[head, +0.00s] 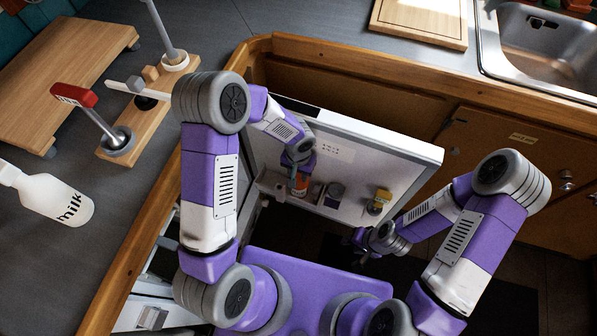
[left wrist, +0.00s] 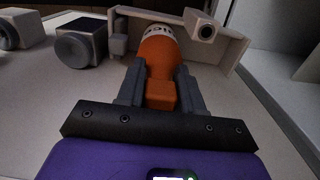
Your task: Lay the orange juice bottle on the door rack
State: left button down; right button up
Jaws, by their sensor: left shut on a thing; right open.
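The orange juice bottle (head: 299,186) is at the left end of the door rack (head: 346,214) on the open white fridge door (head: 350,150). My left gripper (head: 300,168) is shut on it from above. In the left wrist view the orange bottle (left wrist: 158,58) lies between the two grey fingers of my left gripper (left wrist: 158,90), its lettered end pointing away, by the rack's wall (left wrist: 232,48). Whether it touches the rack floor cannot be told. My right gripper (head: 362,241) is open and empty, low and to the right, apart from the rack.
A dark jar (head: 335,190) and a yellow-topped jar (head: 380,199) stand on the rack right of the bottle. A milk bottle (head: 55,197), a wooden board (head: 62,72) and a red-handled press (head: 95,112) are on the left counter. A sink (head: 545,50) is at upper right.

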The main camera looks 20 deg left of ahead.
pick_arm(q)
jog(key=c, duration=0.6)
grip_release()
jog(key=shift+c, duration=0.2)
notch_tip(320, 180, up, 8)
jog(key=p, duration=0.3)
jog(key=shift+f, duration=0.25)
pick_arm(e)
notch_tip(320, 180, up, 3)
